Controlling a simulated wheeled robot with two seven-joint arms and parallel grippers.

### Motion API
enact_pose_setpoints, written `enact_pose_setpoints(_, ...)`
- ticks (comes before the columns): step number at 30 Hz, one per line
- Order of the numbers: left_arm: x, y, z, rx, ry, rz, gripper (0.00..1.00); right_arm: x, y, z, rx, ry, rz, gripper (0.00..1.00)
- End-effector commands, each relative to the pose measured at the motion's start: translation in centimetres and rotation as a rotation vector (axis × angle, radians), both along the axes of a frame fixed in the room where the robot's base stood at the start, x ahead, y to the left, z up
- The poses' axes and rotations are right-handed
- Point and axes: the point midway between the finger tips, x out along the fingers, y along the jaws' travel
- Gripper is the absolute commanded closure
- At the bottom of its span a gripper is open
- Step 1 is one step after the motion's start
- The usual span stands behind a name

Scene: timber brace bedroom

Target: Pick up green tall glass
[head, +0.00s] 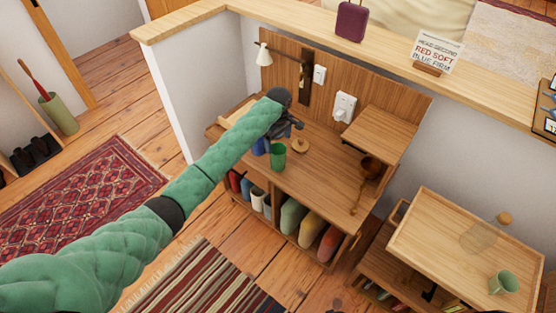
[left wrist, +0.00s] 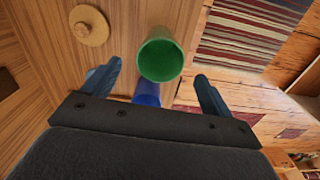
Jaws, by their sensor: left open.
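The green tall glass (head: 278,155) stands on the wooden desk near its front edge. In the left wrist view the green glass (left wrist: 160,58) shows from above, ahead of the fingertips and between their lines. A blue glass (head: 259,146) stands beside it, and in the left wrist view the blue glass (left wrist: 147,94) is partly hidden by my gripper. My left gripper (head: 294,125) is above the desk near the glasses, and in the left wrist view its two fingers (left wrist: 158,82) are spread apart with nothing between them touching. My right gripper is not in view.
A round wooden piece (head: 301,145) lies on the desk right of the green glass. A wooden ladle-like item (head: 370,168) is further right, under a raised shelf (head: 380,135). A wall lamp (head: 264,56) and back panel rise behind. A tray table (head: 440,250) stands right.

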Motion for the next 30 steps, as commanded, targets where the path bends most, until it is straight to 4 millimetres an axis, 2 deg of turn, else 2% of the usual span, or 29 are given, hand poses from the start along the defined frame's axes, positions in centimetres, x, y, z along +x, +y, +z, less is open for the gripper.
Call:
enact_pose_setpoints(5, 0.0, 0.0, -0.3, 0.000, 0.000, 0.059, 0.14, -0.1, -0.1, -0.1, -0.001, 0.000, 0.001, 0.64)
enact_pose_setpoints(12, 0.0, 0.0, -2.4, 0.001, -0.001, 0.059, 0.14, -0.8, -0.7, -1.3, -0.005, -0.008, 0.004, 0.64)
enact_pose_setpoints(17, 0.0, 0.1, -3.1, 0.002, -0.001, 0.058, 0.14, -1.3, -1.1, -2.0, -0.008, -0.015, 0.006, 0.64)
enact_pose_setpoints(24, -0.1, 0.2, -5.3, 0.001, -0.001, 0.057, 0.14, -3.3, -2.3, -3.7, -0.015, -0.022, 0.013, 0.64)
enact_pose_setpoints(30, -0.1, 0.1, -7.4, 0.001, -0.001, 0.056, 0.14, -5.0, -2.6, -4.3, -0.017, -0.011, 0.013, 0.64)
